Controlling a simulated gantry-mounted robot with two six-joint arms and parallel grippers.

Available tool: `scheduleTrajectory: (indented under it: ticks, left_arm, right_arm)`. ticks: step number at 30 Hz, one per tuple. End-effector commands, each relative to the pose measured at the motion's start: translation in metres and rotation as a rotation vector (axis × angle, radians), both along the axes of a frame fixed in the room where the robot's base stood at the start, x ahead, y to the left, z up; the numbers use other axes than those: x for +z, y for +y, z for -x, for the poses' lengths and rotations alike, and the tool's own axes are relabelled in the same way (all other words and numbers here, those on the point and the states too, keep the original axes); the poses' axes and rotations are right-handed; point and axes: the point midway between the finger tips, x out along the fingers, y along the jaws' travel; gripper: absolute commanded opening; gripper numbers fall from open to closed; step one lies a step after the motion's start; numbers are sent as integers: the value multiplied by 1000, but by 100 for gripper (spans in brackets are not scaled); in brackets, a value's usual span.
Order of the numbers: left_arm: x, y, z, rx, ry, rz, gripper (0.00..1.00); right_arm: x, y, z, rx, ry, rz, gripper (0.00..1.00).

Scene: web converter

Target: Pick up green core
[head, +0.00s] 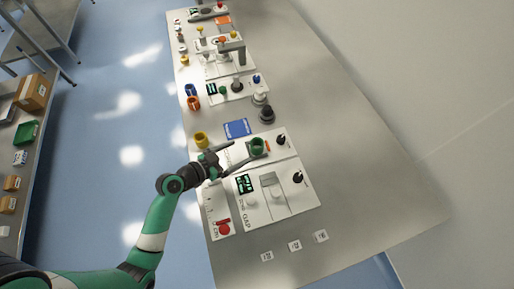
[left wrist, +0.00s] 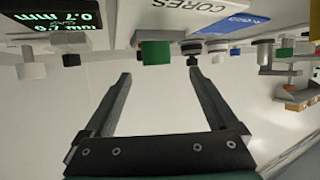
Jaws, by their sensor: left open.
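The green core (head: 257,147) is a short hollow cylinder standing upright on a white panel (head: 275,151) on the long grey table. In the left wrist view the green core (left wrist: 154,52) shows near the top, between and beyond the fingertips. My left gripper (head: 243,154) comes in from the left, low beside the core, with its fingers spread toward it. The left wrist view shows the open gripper (left wrist: 160,76) with nothing between its fingers. Whether a finger touches the core I cannot tell. My right gripper is not in view.
A yellow core (head: 201,139) stands left of the green one, and a blue pad (head: 237,128) lies behind. A black knob (head: 281,140) is to the right. A panel with a green display (head: 245,184) is in front. The table's right side is clear.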

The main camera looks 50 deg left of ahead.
Motion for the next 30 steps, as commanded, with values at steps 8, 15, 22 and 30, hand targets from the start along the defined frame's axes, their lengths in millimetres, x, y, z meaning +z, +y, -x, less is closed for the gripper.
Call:
scheduleTrajectory:
  ticks: [8, 15, 22, 30]
  left_arm:
    - [-15, -3, -37, -2, -1, 0, 93]
    - [-20, -8, -54, -5, -1, -1, 93]
    - [-31, -13, -85, -3, -1, -1, 93]
    - [-31, -13, -87, -1, 0, -1, 86]
  right_arm:
    - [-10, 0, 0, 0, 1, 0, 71]
    - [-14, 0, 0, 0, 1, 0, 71]
    - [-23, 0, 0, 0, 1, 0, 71]
    - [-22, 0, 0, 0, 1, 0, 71]
